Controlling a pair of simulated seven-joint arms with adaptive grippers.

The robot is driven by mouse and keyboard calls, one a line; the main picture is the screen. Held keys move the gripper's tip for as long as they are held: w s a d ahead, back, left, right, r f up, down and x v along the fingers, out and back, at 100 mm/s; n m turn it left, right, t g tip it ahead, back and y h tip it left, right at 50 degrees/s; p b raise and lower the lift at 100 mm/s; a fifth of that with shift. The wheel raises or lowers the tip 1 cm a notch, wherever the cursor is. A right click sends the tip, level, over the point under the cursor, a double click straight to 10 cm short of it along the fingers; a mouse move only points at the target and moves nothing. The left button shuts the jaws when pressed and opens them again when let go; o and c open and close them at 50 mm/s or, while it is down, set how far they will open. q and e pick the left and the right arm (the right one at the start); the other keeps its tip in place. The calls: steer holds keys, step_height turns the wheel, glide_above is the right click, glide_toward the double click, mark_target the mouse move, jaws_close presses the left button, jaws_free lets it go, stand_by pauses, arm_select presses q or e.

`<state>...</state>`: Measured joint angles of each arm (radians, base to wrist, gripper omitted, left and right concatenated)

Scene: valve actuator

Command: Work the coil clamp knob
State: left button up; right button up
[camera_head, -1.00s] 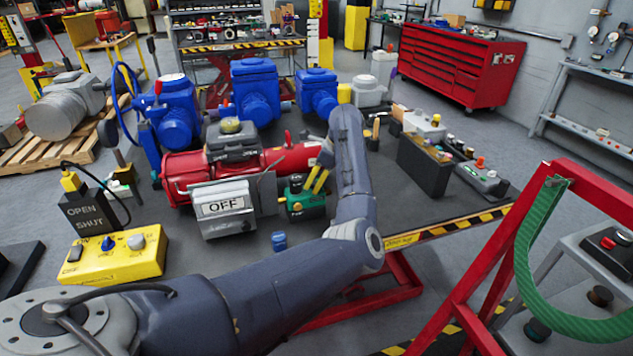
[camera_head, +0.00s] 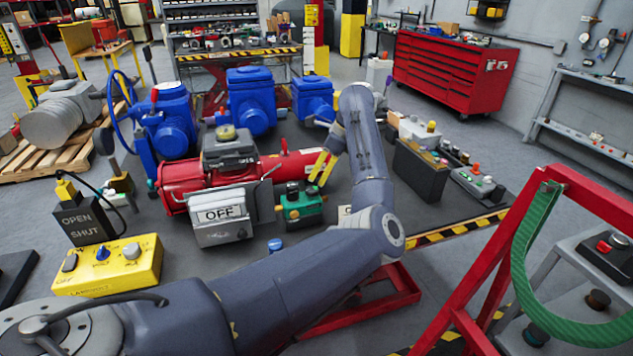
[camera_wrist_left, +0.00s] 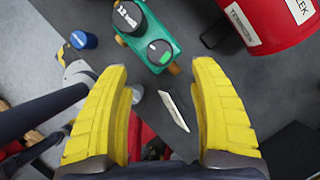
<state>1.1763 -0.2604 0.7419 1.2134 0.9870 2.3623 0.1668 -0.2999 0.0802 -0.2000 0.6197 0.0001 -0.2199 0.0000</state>
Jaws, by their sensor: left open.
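A green valve body (camera_head: 302,210) with brass ends stands on the dark table top, right of the box marked OFF (camera_head: 221,220). On it are a black coil (camera_head: 293,189) and a second black round top, seen from above in the left wrist view as a black cap with white marks (camera_wrist_left: 128,17) and a black knob with a pale mark (camera_wrist_left: 159,52). I cannot tell which is the clamp knob. My left gripper (camera_head: 321,168) hangs up and right of the green body, apart from it. Its yellow fingers (camera_wrist_left: 164,110) are open with nothing between them. My right gripper is out of view.
A red cylinder (camera_head: 182,188) lies behind the OFF box. A small blue part (camera_head: 275,245) is on the table in front of the green body. A black box (camera_head: 420,172) stands right of my arm. A white-labelled plate (camera_wrist_left: 174,110) lies flat below the fingers.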

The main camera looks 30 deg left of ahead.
arm_select(q)
steer(key=shift+v, duration=2.05)
